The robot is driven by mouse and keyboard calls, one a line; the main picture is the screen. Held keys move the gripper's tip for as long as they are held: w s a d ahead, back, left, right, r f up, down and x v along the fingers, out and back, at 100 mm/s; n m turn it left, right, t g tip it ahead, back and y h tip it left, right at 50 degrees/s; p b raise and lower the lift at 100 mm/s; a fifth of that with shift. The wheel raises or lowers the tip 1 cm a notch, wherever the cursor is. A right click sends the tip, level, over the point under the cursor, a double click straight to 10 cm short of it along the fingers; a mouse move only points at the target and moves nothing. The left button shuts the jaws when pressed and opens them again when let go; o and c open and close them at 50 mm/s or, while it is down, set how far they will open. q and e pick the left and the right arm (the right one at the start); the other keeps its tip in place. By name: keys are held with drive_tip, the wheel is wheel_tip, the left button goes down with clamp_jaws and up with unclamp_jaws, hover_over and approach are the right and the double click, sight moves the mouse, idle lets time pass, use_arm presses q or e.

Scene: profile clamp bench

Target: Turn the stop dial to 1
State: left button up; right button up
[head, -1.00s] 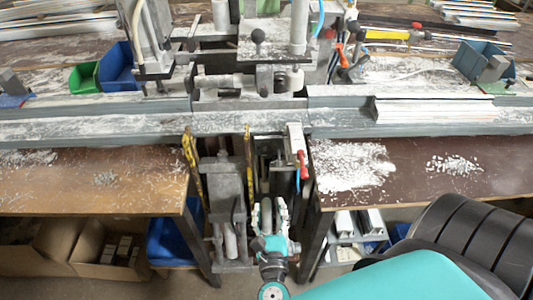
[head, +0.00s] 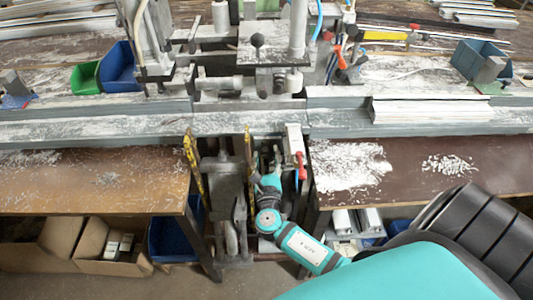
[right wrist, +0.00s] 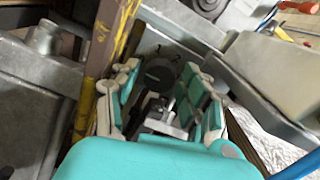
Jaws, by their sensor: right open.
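My right gripper (head: 267,164) is in the gap between the two bench tops, in front of the clamp rail. In the right wrist view its fingers (right wrist: 160,70) are spread, with teal pads on both sides. A dark round disc (right wrist: 158,76), which looks like the stop dial, shows between the fingertips, with a light metal piece in front of it. In the head view I cannot make the dial out behind the gripper. My left gripper is not in view.
A yellow worn post (right wrist: 108,60) stands close left of the fingers. A red-handled lever (head: 301,165) is just right of the gripper. The long rail (head: 100,127) crosses above. Bench tops with shavings (head: 90,185) flank the narrow gap.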

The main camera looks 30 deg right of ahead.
drive_tip(key=shift+w+d, duration=0.3)
drive_tip(key=shift+w, duration=0.15)
drive_tip(key=c, duration=0.9)
drive_tip(key=shift+o, duration=0.2)
